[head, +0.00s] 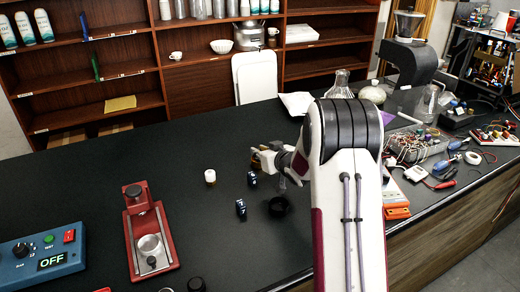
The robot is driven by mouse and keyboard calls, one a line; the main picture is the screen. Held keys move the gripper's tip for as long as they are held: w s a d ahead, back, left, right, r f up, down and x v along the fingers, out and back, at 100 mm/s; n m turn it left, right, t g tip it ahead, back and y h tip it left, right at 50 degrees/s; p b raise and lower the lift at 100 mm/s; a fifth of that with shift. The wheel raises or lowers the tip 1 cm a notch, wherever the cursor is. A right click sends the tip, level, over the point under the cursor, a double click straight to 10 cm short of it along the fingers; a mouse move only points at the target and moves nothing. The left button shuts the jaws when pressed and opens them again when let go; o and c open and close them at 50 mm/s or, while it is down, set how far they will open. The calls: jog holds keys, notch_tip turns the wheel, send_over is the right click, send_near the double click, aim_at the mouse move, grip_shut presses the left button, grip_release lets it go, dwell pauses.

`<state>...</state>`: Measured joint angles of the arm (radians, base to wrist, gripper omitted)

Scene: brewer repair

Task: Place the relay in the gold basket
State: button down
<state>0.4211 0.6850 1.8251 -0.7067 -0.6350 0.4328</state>
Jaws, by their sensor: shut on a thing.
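My gripper (266,160) is over the middle of the black counter, at the end of my white arm. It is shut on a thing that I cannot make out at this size. A gold-brown patch shows at its tip. Two small dark blue blocks with white marks, possibly relays, stand on the counter: one (252,180) just below the gripper in the picture, one (241,208) nearer the camera. A small round pot (210,176), pale on top with a gold-brown side, stands left of the gripper. I cannot tell whether it is the gold basket.
A red press (149,232) and a blue control box reading OFF (43,255) stand at left. A wire-filled tray (416,147) and a glass flask (340,86) are at right. The counter (110,155) behind the press is clear.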

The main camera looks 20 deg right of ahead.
jog(key=c, duration=1.9)
grip_release()
jog(key=shift+r, duration=3.5)
